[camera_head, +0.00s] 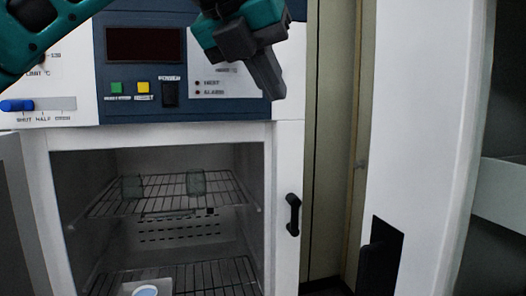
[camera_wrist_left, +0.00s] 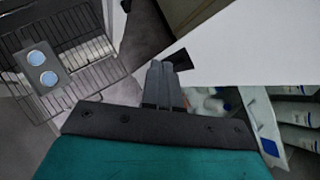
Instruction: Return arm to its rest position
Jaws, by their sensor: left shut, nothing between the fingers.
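My left gripper (camera_head: 270,84) is teal with dark fingers and hangs at the top middle of the head view, in front of the right part of the control panel. Its fingers are shut and empty, pointing down. In the left wrist view the shut fingers (camera_wrist_left: 162,84) show at the middle, touching nothing I can make out. My teal left arm crosses the top left of the head view. My right gripper is not in view. The freeze dryer (camera_head: 285,150) stands below and behind the left gripper, with its chamber open.
Wire shelves (camera_head: 165,191) in the chamber hold two clear glass vessels above and a tray with a round blue-topped vessel below. A black handle (camera_head: 293,214) sticks out at right. A white panel (camera_head: 420,130) stands farther right. The wrist view shows a shelf with bottles (camera_wrist_left: 213,104).

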